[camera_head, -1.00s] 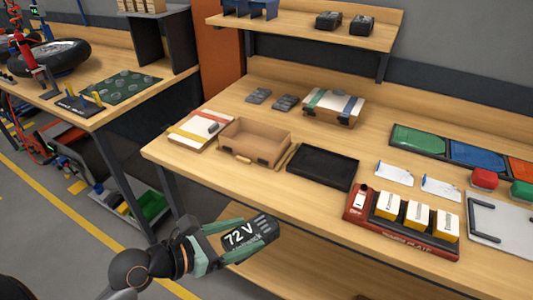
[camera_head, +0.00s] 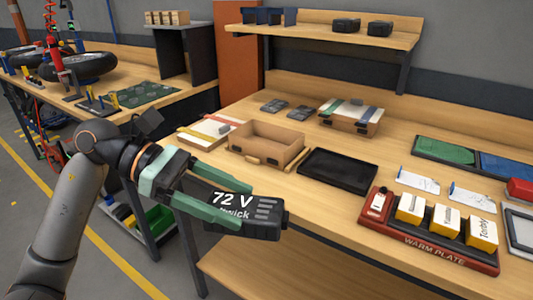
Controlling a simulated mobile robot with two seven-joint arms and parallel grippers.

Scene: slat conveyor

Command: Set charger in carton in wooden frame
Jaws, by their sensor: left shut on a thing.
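My left gripper (camera_head: 243,208) is shut on a black block marked "72 V" (camera_head: 262,218), which looks like the charger. One green finger lies along each side of it. The gripper holds it in the air in front of the workbench, nearer to me than the open brown carton. The carton (camera_head: 279,160) stands on the bench behind the charger and looks empty, though its near wall hides part of the floor. Light wooden strips (camera_head: 297,159) show at its base, seemingly the wooden frame. My right gripper is not in view.
A black tray (camera_head: 338,172) lies right of the carton, and a red warm plate (camera_head: 427,235) with yellow-and-white boxes is further right. A closed carton (camera_head: 350,117) with coloured straps stands behind.

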